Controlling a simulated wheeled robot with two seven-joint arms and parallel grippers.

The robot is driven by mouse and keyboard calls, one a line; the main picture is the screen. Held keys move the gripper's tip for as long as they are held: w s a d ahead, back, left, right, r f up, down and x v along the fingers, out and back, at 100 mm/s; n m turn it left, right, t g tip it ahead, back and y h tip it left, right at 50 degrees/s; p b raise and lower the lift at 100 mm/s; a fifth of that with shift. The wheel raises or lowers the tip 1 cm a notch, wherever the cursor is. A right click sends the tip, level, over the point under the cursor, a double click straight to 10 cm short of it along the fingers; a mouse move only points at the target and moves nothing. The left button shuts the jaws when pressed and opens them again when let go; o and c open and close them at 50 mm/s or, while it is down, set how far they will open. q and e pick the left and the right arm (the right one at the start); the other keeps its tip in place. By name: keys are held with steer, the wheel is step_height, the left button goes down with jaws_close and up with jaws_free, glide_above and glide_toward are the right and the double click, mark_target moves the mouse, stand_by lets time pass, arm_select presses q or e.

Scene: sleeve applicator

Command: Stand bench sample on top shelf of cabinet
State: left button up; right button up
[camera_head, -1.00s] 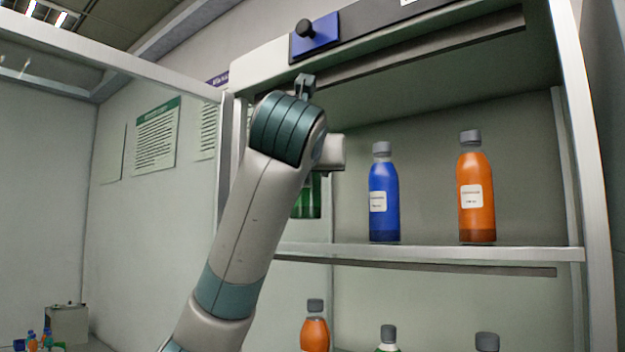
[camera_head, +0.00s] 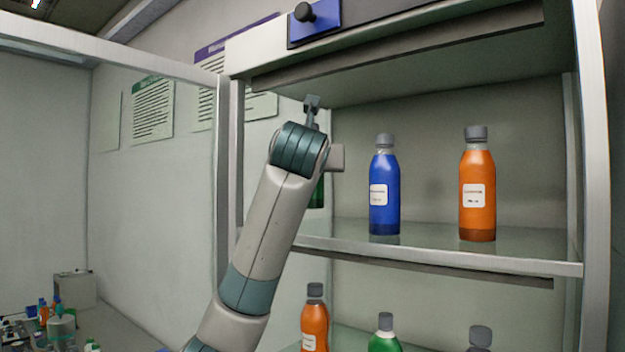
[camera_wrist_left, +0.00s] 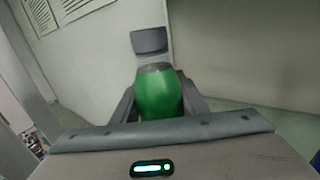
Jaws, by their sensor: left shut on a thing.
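A green bottle (camera_wrist_left: 160,95) with a grey cap is held between the fingers of my left gripper (camera_wrist_left: 160,100) in the left wrist view. In the head view my wrist hides most of this bottle, and only a strip of green (camera_head: 317,192) shows below it. My left gripper is at the left side of the cabinet's upper shelf (camera_head: 450,255), above the shelf level. I cannot tell whether the bottle touches the shelf. My right gripper is in neither view.
A blue bottle (camera_head: 384,190) and an orange bottle (camera_head: 478,190) stand on the same shelf to the right. An orange bottle (camera_head: 315,320), a green bottle (camera_head: 384,335) and a grey cap (camera_head: 480,338) show below. The cabinet's left post (camera_head: 230,150) is close to my arm.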

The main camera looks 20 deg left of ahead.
mark_target(316, 202)
arm_select(q)
step_height(316, 202, down, 3)
steer(key=shift+f+p, duration=0.1)
steer(key=shift+p, duration=1.15)
steer(key=shift+f, duration=0.1)
steer(key=shift+f, duration=0.15)
steer(key=o, duration=1.4)
